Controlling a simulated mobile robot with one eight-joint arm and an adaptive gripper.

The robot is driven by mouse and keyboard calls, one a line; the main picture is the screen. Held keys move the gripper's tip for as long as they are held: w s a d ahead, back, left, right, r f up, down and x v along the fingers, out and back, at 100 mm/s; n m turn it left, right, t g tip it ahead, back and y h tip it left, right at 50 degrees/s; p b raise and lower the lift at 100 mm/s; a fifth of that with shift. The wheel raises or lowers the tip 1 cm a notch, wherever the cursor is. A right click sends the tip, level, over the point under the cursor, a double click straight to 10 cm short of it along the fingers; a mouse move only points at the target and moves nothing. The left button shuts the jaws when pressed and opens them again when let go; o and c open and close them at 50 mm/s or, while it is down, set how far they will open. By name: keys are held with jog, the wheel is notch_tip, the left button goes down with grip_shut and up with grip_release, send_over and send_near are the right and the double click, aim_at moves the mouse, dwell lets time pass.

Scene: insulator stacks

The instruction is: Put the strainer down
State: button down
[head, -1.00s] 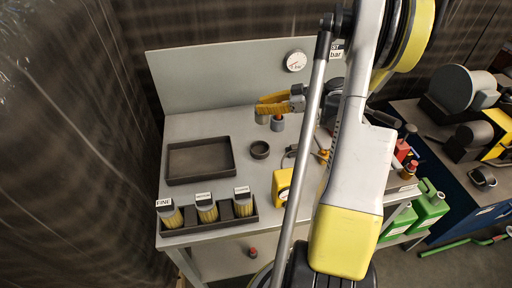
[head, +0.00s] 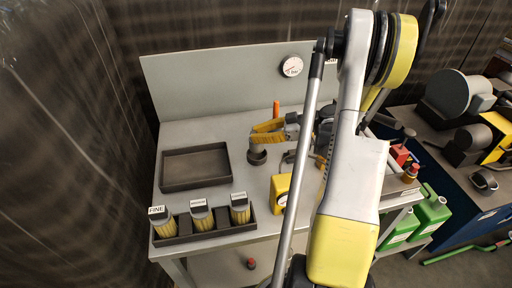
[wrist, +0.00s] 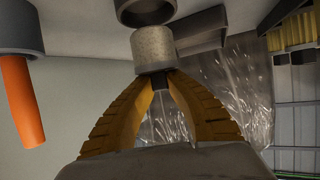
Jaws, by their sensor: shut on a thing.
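The strainer, a short grey metal cylinder (wrist: 153,48), is between the fingertips of my gripper (wrist: 160,76) in the wrist view. The yellow ribbed fingers are shut on its near end. In the head view my gripper (head: 258,135) holds the strainer (head: 257,146) over a dark round ring (head: 257,158) on the bench. The ring also shows at the top of the wrist view (wrist: 145,10), right beside the strainer's far end. I cannot tell whether they touch.
An orange-handled piece (head: 276,108) stands behind my gripper. An empty dark tray (head: 196,167) lies left. A labelled rack (head: 222,231) with several yellow-striped elements is at the front. A yellow gauge box (head: 281,193) stands front right. My arm hides the bench's right part.

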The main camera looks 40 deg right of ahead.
jog(key=shift+f+b, duration=1)
jog(key=shift+f, duration=1)
jog(key=shift+a, duration=0.1)
jog(key=shift+f, duration=0.15)
jog(key=c, duration=1.4)
grip_release()
jog(key=shift+c, duration=0.2)
